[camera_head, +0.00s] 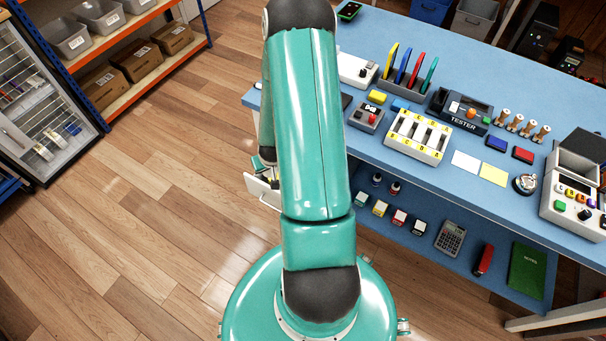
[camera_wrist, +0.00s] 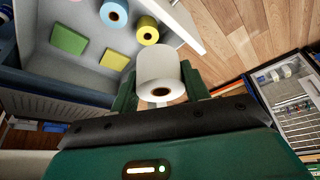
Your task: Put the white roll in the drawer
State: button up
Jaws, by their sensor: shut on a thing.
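A white roll (camera_wrist: 159,66) with a brown core sits between the green fingers of my gripper (camera_wrist: 158,78), which is shut on it. The open drawer (camera_wrist: 90,78) is light grey inside and fills the upper left of the wrist view. The roll shows in front of the drawer's right part and the floor; its height above the drawer cannot be told. In the head view the drawer's white front (camera_head: 262,190) shows just left of my arm, at the bench's left end. My arm hides most of the drawer, and the roll is hidden there.
The drawer holds a blue roll (camera_wrist: 114,14), a yellow roll (camera_wrist: 147,31), a pink item at the edge, a green pad (camera_wrist: 69,39) and a yellow pad (camera_wrist: 115,60). Its floor has bare room around the pads. The blue bench (camera_head: 390,160) is crowded; wooden floor lies left.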

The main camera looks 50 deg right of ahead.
jog(key=s+d+f+m+g+h, duration=0.1)
jog(key=s+d+f+m, duration=0.2)
jog(key=s, duration=0.5)
jog(key=s+d+f+m, duration=0.1)
jog(key=s+d+f, duration=0.1)
jog(key=s+d, duration=0.45)
jog(key=w+d+f, duration=0.1)
jog(key=w+f, duration=0.2)
jog(key=w+d+f, duration=0.1)
jog(key=w+f, duration=0.2)
jog(key=w, duration=0.1)
jog(key=w+d+f, duration=0.1)
jog(key=w+f, duration=0.2)
jog(key=shift+w+d, duration=0.1)
jog(key=shift+w, duration=0.1)
jog(key=shift+w+d+f, duration=0.15)
jog(key=shift+w+f, duration=0.25)
jog(key=shift+f, duration=1.65)
jog(key=shift+f, duration=0.1)
jog(key=o, duration=1)
